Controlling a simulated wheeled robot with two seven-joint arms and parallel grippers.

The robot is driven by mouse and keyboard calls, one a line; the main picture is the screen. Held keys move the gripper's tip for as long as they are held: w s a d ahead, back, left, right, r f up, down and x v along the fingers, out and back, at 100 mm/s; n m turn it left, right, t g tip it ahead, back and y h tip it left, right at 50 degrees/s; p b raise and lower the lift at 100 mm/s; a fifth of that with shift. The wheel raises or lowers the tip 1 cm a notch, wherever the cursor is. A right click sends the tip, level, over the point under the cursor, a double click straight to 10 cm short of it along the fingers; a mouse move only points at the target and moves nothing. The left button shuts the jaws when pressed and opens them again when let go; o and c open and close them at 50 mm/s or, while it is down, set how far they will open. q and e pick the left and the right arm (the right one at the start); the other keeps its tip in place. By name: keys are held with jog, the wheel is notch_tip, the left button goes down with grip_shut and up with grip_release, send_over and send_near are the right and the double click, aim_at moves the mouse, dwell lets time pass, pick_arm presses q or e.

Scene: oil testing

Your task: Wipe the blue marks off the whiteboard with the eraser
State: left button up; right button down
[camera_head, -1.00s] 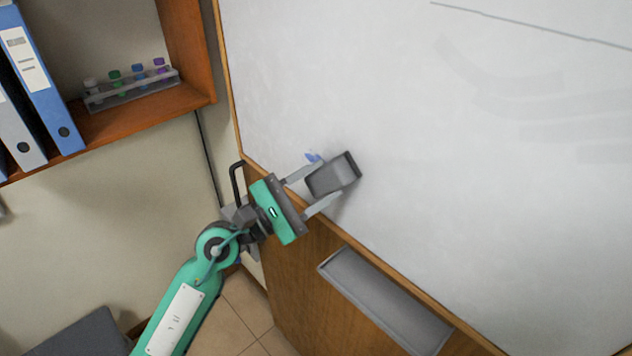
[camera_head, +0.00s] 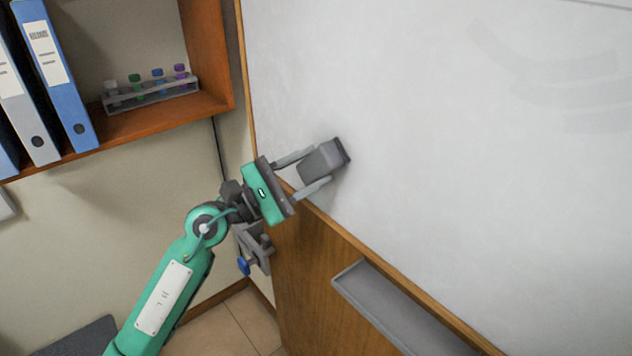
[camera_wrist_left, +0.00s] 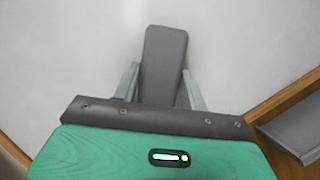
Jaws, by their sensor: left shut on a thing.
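The whiteboard (camera_head: 430,200) fills the right side of the head view, with a wooden frame along its lower left. My left gripper (camera_head: 314,172) is shut on the grey eraser (camera_head: 320,163), whose dark pad faces the board near its lower left corner. The pad appears to touch the board, though the exact contact is hard to tell. In the left wrist view the eraser (camera_wrist_left: 165,62) stands between the two fingers in front of the board. No blue mark shows on the visible board; the part behind the eraser is hidden. My right gripper is not in view.
A grey tray (camera_head: 400,310) juts out below the board's lower edge. At the left, a wooden shelf (camera_head: 150,120) holds binders (camera_head: 55,75) and a rack (camera_head: 150,95) of several capped tubes. The board right of the eraser is clear.

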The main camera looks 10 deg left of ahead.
pick_arm(q)
jog(key=shift+w+a+f+b, duration=0.2)
jog(key=shift+w+a+b, duration=0.6)
jog(key=shift+a+b, duration=0.35)
jog(key=shift+w+a+r+b, duration=0.25)
jog(key=shift+a+b, duration=0.05)
jog(key=shift+b, duration=0.05)
jog(key=s+a+b, duration=0.2)
jog(key=s+a, duration=0.1)
jog(key=s, duration=0.1)
jog(key=shift+s+a, duration=0.35)
jog(key=shift+s, duration=0.05)
